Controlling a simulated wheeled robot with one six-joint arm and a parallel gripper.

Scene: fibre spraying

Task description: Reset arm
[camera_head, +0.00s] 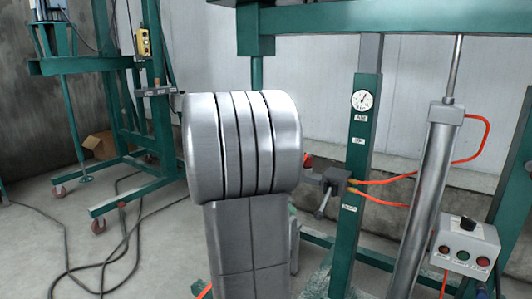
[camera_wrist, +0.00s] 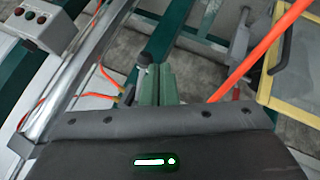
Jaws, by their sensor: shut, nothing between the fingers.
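My gripper (camera_wrist: 158,70) shows in the wrist view above its dark body, which has a lit green light. Its two greenish fingers are close together, with nothing seen between them. A dark round knob shows just beyond the left fingertip; I cannot tell whether they touch. In the head view my own large grey arm joint and link fill the middle, and my gripper is hidden or out of view there.
A green machine frame (camera_head: 355,200) carries a gauge (camera_head: 366,100), a valve (camera_head: 330,183) with orange hoses and a silver cylinder (camera_head: 425,200). A control box (camera_head: 465,245) is at right. Black cables (camera_head: 115,255) lie on the left floor. A yellow-edged panel (camera_wrist: 295,75) is at right.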

